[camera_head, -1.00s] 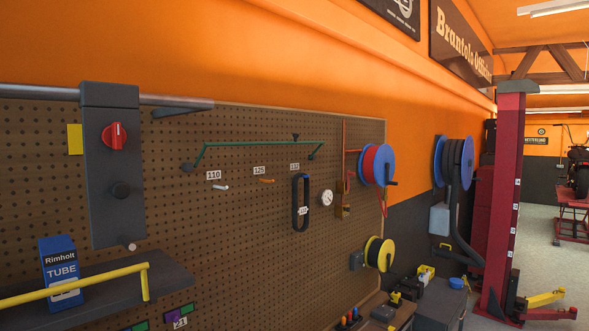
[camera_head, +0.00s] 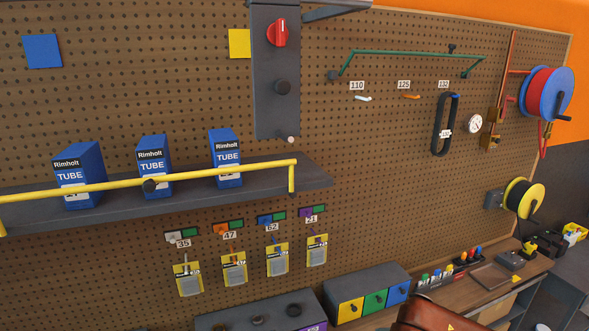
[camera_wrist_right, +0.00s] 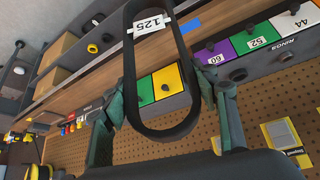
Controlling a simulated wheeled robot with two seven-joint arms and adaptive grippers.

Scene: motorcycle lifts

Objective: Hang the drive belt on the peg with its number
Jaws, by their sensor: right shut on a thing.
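The black drive belt (camera_wrist_right: 160,132) with a white "125" tag (camera_wrist_right: 151,25) is a long loop in the right wrist view. My right gripper (camera_wrist_right: 162,92) is shut on it, with dark green fingers at either side of the loop. In the head view the pegboard has a white peg (camera_head: 363,98) under label 110 and an orange peg (camera_head: 411,97) under label 125 (camera_head: 404,85); both are empty. Another black belt (camera_head: 437,127) hangs from the blue peg (camera_head: 455,96) under label 132. Neither gripper shows in the head view.
A green bar (camera_head: 405,53) runs above the pegs. A round gauge (camera_head: 475,124) and a blue-red reel (camera_head: 546,93) are to the right. A shelf (camera_head: 315,172) with a yellow rail and blue tube boxes is at left. Drawers (camera_head: 370,280) and a brown object (camera_head: 435,312) lie below.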

